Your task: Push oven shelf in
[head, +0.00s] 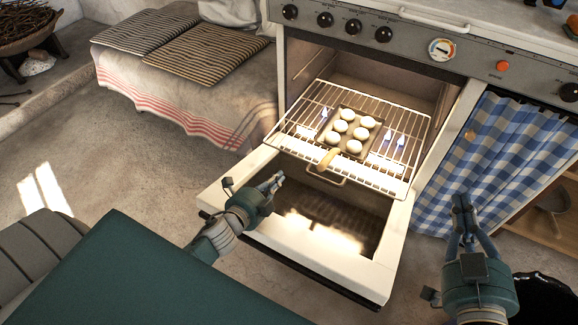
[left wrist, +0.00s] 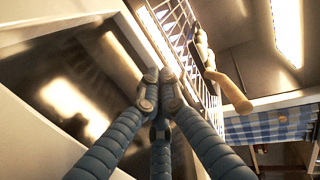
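The wire oven shelf (head: 289,128) sticks out of the open oven (head: 375,80) over the lowered oven door (head: 359,262). A dark tray (head: 356,113) with several pale round buns and a wooden-looking handle rests on the shelf. My left gripper (head: 278,181) is just in front of the shelf's left front part, above the door. In the left wrist view its fingertips (left wrist: 160,78) are together, close to the shelf's wires (left wrist: 182,32); I cannot tell whether they touch. My right gripper (head: 462,201) is in front of the checked curtain, away from the shelf, with its fingertips together and empty.
A blue checked curtain (head: 497,160) hangs right of the oven. Control knobs and a gauge (head: 441,49) line the panel above. A bench with striped cushions (head: 208,55) stands at the left. The floor (head: 130,170) left of the door is clear.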

